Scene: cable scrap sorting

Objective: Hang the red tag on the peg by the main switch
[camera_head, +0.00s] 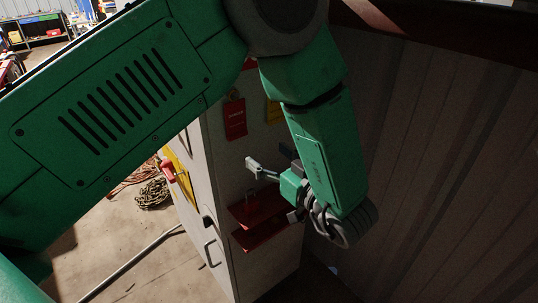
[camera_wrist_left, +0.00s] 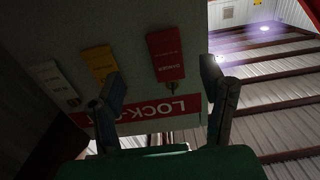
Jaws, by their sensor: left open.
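The red tag (camera_head: 235,118) hangs high on the shaded face of a grey cabinet (camera_head: 218,160). It also shows in the left wrist view (camera_wrist_left: 166,55), under a hook and between the two finger lines. My left gripper (camera_head: 270,158) is open and empty, below and to the right of the red tag, apart from it. Its two fingers (camera_wrist_left: 160,82) show spread in the left wrist view. A red switch handle (camera_head: 168,171) on a yellow plate (camera_head: 180,170) sits on the cabinet's lit left face. I cannot make out the peg by it. My right gripper is not in view.
A yellow tag (camera_wrist_left: 98,62) and a white tag (camera_wrist_left: 59,84) hang beside the red one, near a red lock-out sign (camera_wrist_left: 150,109). A red holder (camera_head: 262,212) juts from the cabinet below my gripper. Coiled cable (camera_head: 153,193) lies on the floor.

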